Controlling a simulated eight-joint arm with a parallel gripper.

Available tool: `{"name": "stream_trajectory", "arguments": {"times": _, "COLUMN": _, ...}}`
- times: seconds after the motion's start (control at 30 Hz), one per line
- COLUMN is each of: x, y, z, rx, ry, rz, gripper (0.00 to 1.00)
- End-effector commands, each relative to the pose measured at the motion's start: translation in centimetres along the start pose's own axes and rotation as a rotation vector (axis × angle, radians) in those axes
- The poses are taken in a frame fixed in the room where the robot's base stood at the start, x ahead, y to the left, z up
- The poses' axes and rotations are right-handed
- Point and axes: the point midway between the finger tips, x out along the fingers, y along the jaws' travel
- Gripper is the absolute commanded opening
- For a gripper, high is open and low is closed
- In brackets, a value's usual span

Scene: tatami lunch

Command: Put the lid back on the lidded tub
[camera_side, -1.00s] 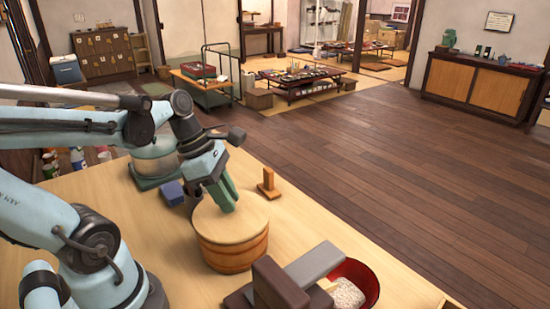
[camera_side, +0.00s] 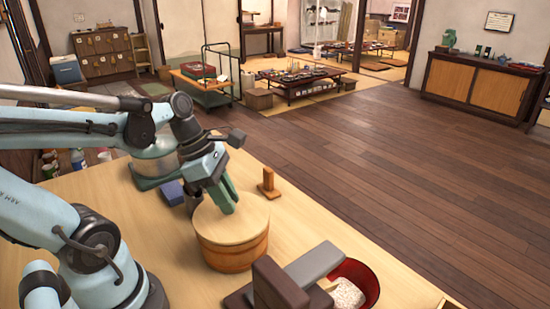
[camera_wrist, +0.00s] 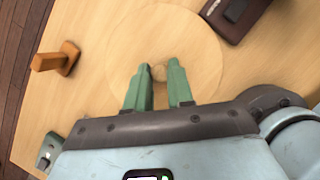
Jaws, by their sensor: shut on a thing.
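The round wooden tub (camera_side: 231,257) stands on the pale table in the side view. Its flat round lid (camera_side: 248,218) lies across the top and looks level, roughly centred over the rim. The lid also shows from above in the wrist view (camera_wrist: 190,38), as a pale disc close in colour to the table. My gripper (camera_side: 228,207) is over the lid, its green fingers pointing down. I cannot tell whether the lid is fully seated.
A small orange-brown wooden stand (camera_side: 268,185) is behind the tub. A blue block (camera_side: 172,192) and a glass-sided pot (camera_side: 153,168) are at the back left. A dark brown block (camera_side: 277,288) and a red bowl (camera_side: 370,275) with pale contents are at the front right.

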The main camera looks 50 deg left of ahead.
Motion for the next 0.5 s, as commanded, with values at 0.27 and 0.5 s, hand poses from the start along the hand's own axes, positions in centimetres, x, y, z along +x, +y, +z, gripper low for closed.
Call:
{"name": "stream_trajectory", "arguments": {"times": 0.27, "x": 0.0, "y": 0.01, "z": 0.01, "rx": 0.0, "ry": 0.0, "rz": 0.0, "gripper": 0.0}}
{"name": "stream_trajectory", "arguments": {"times": 0.5, "x": 0.0, "y": 0.01, "z": 0.01, "rx": 0.0, "ry": 0.0, "rz": 0.0, "gripper": 0.52}}
